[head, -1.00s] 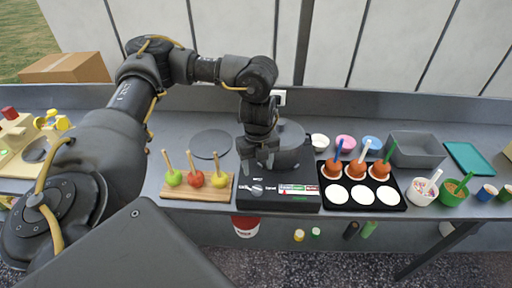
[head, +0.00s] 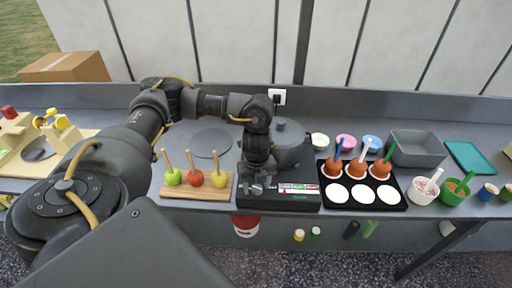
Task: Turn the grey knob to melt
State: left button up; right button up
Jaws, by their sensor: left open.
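The black melting unit (head: 305,203) stands at the counter's front edge, with a grey lidded pot (head: 290,145) on it. Its front panel has pale markings and a white, green and red strip (head: 298,188). The grey knob (head: 257,189) is small on the panel's left part, and my gripper partly covers it. Its pointer setting is too small to read. My left gripper (head: 259,181) points down right at the knob, with its fingers open. I cannot tell whether the fingers touch the knob. My right gripper is not in view.
A wooden board (head: 170,191) with three apples on sticks lies close left of the unit. A black tray (head: 347,205) with three coated apples and white discs lies close right. A grey bin (head: 416,150) and bowls stand farther right. A dark round plate (head: 210,143) lies behind the board.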

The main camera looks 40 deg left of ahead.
pick_arm(q)
jog(key=shift+f, duration=0.2)
jog(key=c, duration=0.9)
jog(key=shift+a, duration=0.1)
jog(key=shift+c, duration=0.3)
